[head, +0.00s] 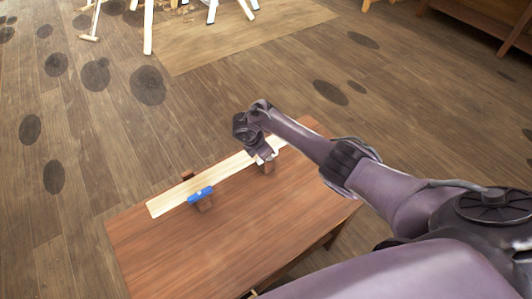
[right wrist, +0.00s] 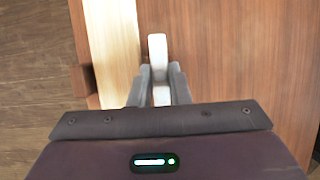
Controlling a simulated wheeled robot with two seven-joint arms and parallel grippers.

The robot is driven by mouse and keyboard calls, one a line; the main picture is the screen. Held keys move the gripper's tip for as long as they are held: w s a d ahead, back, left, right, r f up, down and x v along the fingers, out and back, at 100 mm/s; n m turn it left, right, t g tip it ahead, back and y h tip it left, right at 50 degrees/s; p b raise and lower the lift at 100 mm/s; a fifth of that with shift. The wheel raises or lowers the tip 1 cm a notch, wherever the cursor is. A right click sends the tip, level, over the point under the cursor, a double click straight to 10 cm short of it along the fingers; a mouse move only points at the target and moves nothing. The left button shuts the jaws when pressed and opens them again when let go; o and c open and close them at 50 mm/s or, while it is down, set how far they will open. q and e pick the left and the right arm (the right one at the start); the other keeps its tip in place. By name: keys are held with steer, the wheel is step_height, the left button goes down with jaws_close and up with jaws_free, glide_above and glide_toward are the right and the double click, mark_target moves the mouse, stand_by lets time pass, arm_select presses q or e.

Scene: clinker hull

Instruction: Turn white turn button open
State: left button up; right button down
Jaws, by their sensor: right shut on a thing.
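The white turn button (right wrist: 158,47) is a small rounded bar in the right wrist view, lying lengthwise alongside the pale plank (right wrist: 113,50), just off its edge. My right gripper (right wrist: 160,72) is shut on it, one finger on each side, and part of it shows between the fingers. In the head view the white button (head: 273,155) is mostly hidden by my right gripper (head: 265,151), at the right part of the plank (head: 170,199). A blue turn button (head: 201,194) sits on a brown block by the plank's left part, roughly parallel to it. My left gripper is not in view.
The plank lies on a reddish-brown wooden table (head: 190,250), whose front area is clear. Brown blocks (head: 205,205) stand against the plank's sides. White trestle legs (head: 148,30) stand far back on the plank floor.

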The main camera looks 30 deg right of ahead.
mark_target(258, 160)
steer(key=c, duration=1.4)
jaws_free()
steer(key=shift+o, duration=0.2)
steer(key=p+v, duration=0.1)
steer(key=v, duration=0.7)
steer(key=shift+p, duration=0.35)
steer(key=shift+f, duration=0.1)
